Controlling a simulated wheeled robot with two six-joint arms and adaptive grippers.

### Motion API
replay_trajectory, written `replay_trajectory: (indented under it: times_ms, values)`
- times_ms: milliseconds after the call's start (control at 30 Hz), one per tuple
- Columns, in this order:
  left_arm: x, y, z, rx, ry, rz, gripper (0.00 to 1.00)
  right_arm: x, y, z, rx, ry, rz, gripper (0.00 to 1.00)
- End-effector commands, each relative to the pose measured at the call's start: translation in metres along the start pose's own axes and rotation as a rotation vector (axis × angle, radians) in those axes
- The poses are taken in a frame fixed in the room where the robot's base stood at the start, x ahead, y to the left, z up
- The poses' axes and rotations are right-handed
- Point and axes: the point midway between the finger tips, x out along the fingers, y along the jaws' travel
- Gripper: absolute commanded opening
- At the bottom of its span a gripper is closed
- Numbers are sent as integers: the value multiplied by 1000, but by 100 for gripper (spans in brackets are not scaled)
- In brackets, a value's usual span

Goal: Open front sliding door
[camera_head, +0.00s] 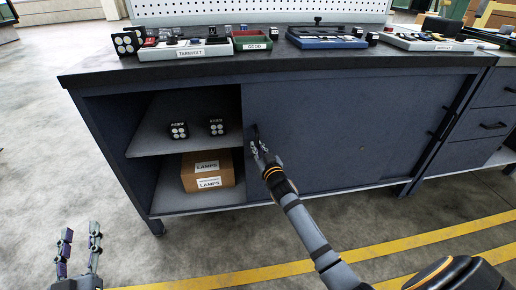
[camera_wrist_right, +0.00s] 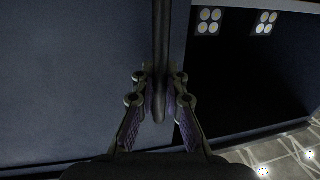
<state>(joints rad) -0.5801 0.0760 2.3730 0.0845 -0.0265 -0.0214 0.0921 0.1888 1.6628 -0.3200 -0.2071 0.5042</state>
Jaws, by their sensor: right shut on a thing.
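The dark blue front sliding door (camera_head: 345,125) covers the middle and right of the cabinet. The left part of the cabinet is open. The door's dark handle (camera_head: 256,132) is upright near its left edge; the handle also shows in the right wrist view (camera_wrist_right: 160,60). My right gripper (camera_head: 257,146) is shut on this handle, with one finger on each side of it in the right wrist view (camera_wrist_right: 160,82). My left gripper (camera_head: 80,232) is open and empty, low at the left, away from the cabinet.
Two lamps (camera_head: 179,130) (camera_head: 217,127) stand on the inner shelf, above a cardboard box (camera_head: 206,172) labelled LAMPS. Trays, including a green one (camera_head: 251,40), line the worktop (camera_head: 200,64). Drawers (camera_head: 490,93) stand at the right. The floor (camera_head: 50,140) at left is clear.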

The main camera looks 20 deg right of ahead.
Motion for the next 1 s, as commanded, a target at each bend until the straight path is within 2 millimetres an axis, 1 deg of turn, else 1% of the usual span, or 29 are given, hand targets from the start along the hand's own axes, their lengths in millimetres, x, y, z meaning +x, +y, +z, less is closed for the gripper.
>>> replay_trajectory:
  times_ms: [33, 367, 400, 533, 567, 867, 967, 1000]
  values:
    - [0, 0, 1, 0, -1, 0, 40, -1, 0, 3, 1, -6, 1, 0]
    - [0, 0, 0, 0, 0, 0, 40, -1, 0, 3, 0, -7, 1, 0]
    - [0, 0, 0, 0, 1, 0, 40, -1, 0, 3, -1, -7, 1, 15]
    - [0, 0, 0, 0, 2, 0, 40, 0, 0, 2, -1, -5, 1, 33]
    - [0, 0, -1, 1, 3, 0, 40, 0, 0, 2, 0, -5, 1, 35]
    - [0, 0, -2, 4, 4, 3, 40, -2, 0, 2, -1, -3, 1, 35]
    - [0, 0, -1, 3, 4, 2, 40, -15, 0, 2, -3, -4, 0, 35]
    - [0, 0, -1, 3, 3, 2, 40, -23, 0, 2, -2, -5, 0, 35]
